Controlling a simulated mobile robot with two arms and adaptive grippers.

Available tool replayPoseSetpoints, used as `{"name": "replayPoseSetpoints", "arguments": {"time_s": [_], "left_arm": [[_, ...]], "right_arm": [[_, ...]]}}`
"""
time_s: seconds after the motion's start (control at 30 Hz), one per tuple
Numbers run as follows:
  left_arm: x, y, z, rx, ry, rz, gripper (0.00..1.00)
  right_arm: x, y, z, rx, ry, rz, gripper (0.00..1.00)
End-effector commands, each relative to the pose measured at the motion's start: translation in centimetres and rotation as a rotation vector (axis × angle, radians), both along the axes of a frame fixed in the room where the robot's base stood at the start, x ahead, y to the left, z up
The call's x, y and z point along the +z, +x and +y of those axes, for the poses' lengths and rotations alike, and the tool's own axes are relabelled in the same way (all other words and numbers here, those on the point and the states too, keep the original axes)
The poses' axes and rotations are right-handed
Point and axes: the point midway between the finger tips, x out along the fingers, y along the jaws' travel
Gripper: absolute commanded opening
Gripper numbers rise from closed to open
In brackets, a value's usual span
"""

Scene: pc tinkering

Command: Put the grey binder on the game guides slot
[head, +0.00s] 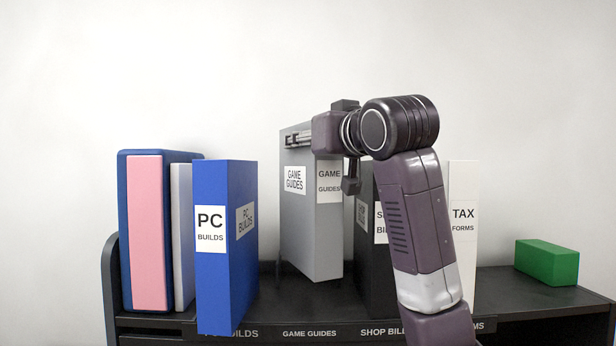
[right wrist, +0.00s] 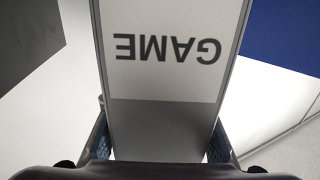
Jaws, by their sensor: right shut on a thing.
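The grey binder (head: 322,235), with white "GAME GUIDES" labels, is upright between the blue PC Builds binder (head: 212,280) and the black binder (head: 378,255). Its top and bottom sit higher than theirs, so it appears held above the shelf, over the GAME GUIDES slot label (head: 309,333) on the front edge. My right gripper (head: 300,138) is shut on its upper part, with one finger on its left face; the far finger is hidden. The right wrist view shows the binder's spine (right wrist: 160,85) between both fingers (right wrist: 160,140). My left gripper is not in view.
A blue binder with a pink spine (head: 147,235) and a thin pale binder (head: 182,235) stand at the left. The white Tax Forms binder (head: 463,250) is partly behind my right arm. A green block (head: 547,263) lies on the right of the dark shelf (head: 500,290).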

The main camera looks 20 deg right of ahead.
Motion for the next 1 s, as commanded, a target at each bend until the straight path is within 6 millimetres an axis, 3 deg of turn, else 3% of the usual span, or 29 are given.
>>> {"name": "replayPoseSetpoints", "arguments": {"time_s": [0.6, 0.97, 1.0], "left_arm": [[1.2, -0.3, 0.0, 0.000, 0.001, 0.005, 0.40], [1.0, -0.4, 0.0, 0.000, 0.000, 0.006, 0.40], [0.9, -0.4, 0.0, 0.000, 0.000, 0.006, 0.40]], "right_arm": [[-6.2, -0.1, -0.1, -0.001, 0.002, -0.006, 0.00], [-6.6, -0.1, 0.0, 0.000, 0.002, -0.007, 0.00], [-6.9, -0.1, 0.0, 0.000, 0.001, -0.002, 0.40]]}}
